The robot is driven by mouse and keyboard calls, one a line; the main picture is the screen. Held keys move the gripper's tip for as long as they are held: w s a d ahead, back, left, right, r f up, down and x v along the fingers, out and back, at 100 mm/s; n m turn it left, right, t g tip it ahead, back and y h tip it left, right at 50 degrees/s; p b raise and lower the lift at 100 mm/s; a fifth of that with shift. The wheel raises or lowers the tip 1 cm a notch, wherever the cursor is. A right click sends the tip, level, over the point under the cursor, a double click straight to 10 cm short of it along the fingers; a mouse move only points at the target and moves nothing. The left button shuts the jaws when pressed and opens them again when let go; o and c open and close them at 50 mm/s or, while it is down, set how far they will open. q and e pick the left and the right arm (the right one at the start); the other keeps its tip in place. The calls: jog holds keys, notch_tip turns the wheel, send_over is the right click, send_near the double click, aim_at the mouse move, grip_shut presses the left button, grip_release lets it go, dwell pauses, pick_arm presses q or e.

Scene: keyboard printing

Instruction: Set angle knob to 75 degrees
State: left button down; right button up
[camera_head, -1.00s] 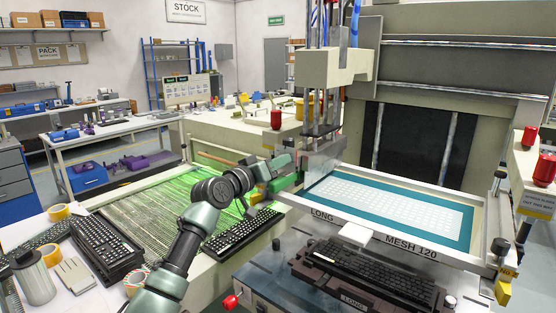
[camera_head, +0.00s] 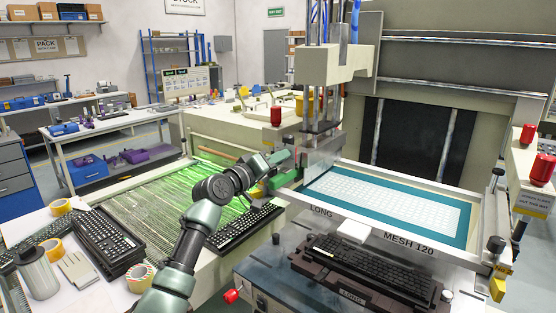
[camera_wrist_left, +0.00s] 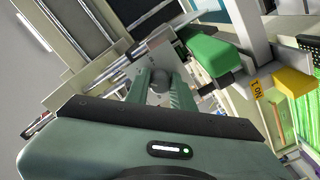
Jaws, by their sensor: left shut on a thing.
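My left gripper (camera_head: 292,156) reaches to the squeegee carriage (camera_head: 322,150) at the left end of the printing screen (camera_head: 455,215). In the left wrist view its two green fingers (camera_wrist_left: 160,90) are shut on a small round grey knob (camera_wrist_left: 158,78), which seems to be the angle knob. The knob's markings and pointer are too small to read, so its angle cannot be told. In the head view the knob is hidden behind the hand. My right gripper is in neither view.
A green block (camera_wrist_left: 212,55) on the machine is close beside the fingers. A dark keyboard (camera_head: 375,268) sits in the fixture below the screen. Tape rolls and keyboards crowd the front-left table (camera_head: 92,292).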

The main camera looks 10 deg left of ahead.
pick_arm(q)
jog(key=c, duration=1.2)
grip_release()
jog(key=shift+s+a+f, duration=0.1)
jog(key=shift+s+a, duration=0.2)
jog(key=shift+s, duration=0.1)
jog(key=b+v, duration=0.2)
jog(key=v, duration=0.4)
jog(key=shift+s+a+b, duration=0.2)
jog(key=shift+s+b, duration=0.15)
